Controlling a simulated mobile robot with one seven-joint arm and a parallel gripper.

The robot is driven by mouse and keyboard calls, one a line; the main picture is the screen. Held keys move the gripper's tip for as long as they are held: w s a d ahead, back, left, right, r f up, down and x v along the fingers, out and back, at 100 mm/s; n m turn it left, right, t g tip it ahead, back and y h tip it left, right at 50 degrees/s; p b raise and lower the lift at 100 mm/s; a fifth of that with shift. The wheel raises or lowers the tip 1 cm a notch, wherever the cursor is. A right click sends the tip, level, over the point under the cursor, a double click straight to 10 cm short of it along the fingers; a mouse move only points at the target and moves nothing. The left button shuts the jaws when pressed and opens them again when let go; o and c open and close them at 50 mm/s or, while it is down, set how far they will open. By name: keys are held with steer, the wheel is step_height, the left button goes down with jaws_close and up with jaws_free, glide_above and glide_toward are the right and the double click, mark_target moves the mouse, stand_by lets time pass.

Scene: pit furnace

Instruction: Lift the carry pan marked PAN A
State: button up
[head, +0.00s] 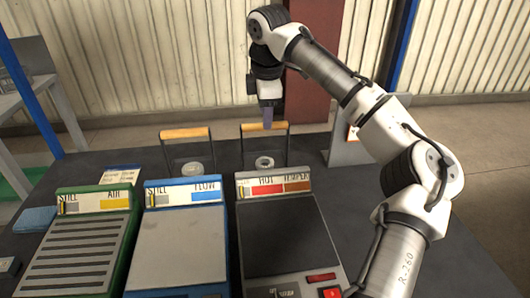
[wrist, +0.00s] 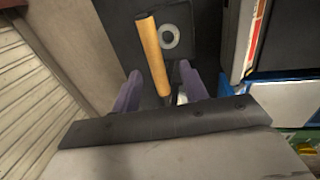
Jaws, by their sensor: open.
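Two dark carry pans with wooden-topped handles stand behind the row of panels in the head view. The left pan (head: 178,156) and the right pan (head: 252,155) each have a pale ring-shaped piece at them. No PAN A mark is readable on either. My gripper (head: 268,124) is at the right pan's wooden handle (head: 252,126). In the wrist view my open gripper (wrist: 161,86) has its purple fingers on either side of that wooden handle (wrist: 152,52). I cannot tell whether they touch it. The pale ring (wrist: 169,37) shows beyond the handle.
A green panel marked AIR (head: 78,252), a blue panel marked FLOW (head: 180,245) and a grey panel marked HOT (head: 283,235) stand in front of the pans. A grey upright plate (head: 343,150) is to the right. Bare dark table (head: 360,205) lies right of the grey panel.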

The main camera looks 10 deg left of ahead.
steer(key=f, duration=0.2)
steer(key=w+f, duration=0.1)
steer(key=a+f, duration=0.1)
steer(key=f, duration=0.1)
steer(key=shift+w+f+b, duration=0.2)
steer(key=shift+f+b, duration=0.1)
steer(key=shift+b, duration=0.1)
jaws_close()
steer(key=shift+r, duration=0.1)
